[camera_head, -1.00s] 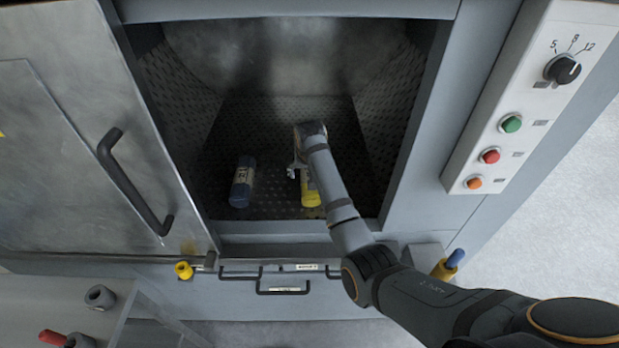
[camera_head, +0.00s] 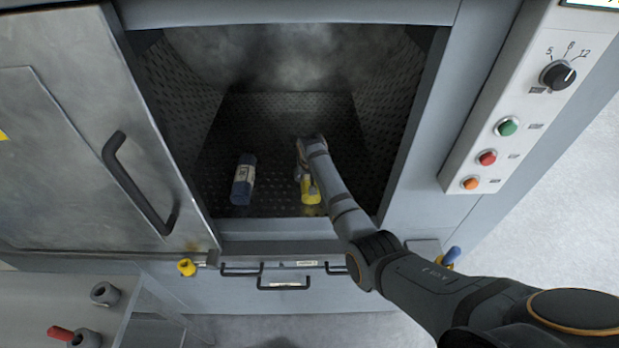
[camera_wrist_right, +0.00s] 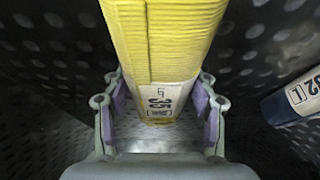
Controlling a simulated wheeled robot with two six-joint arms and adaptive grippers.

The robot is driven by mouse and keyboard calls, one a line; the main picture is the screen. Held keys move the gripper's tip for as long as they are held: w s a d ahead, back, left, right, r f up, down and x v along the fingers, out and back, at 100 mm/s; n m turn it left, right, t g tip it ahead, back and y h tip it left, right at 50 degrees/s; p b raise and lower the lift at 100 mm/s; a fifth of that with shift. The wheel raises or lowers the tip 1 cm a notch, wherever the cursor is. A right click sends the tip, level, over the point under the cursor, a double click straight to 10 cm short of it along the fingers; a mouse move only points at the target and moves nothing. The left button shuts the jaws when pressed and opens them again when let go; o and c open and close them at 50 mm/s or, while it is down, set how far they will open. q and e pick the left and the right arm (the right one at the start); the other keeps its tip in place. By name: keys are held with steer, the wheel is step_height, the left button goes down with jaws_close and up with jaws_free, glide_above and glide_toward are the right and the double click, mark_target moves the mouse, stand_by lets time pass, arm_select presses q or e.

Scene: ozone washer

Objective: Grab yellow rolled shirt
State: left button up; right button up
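The yellow rolled shirt (camera_head: 309,188) lies on the perforated floor of the washer chamber, near its front opening. In the right wrist view the yellow rolled shirt (camera_wrist_right: 165,40) fills the upper middle, with a white label on its end. My right gripper (camera_head: 304,172) reaches in over it. In the right wrist view my right gripper (camera_wrist_right: 162,98) has one purple-padded finger on each side of the roll, close to it; whether the pads press on it is unclear. My left gripper is not in view.
A blue rolled shirt (camera_head: 243,180) lies left of the yellow one, also in the right wrist view (camera_wrist_right: 296,98). The open washer door (camera_head: 70,150) stands left, the control panel (camera_head: 520,110) right. My right arm crosses the front sill (camera_head: 270,228).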

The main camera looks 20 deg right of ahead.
steer(key=c, duration=0.7)
steer(key=shift+w+r+b, duration=0.15)
steer(key=shift+r+b, duration=1.05)
steer(key=shift+r, duration=0.3)
steer(key=shift+s+d+r+b, duration=0.35)
steer(key=shift+s+d+r, duration=0.55)
steer(key=shift+s+r, duration=1.05)
steer(key=shift+s+d+r+b, duration=0.35)
steer(key=shift+s+d+r, duration=0.8)
steer(key=shift+s, duration=1.35)
steer(key=shift+s+d+r+b, duration=0.35)
steer(key=shift+s+d+r, duration=0.3)
steer(key=shift+s+r, duration=1.4)
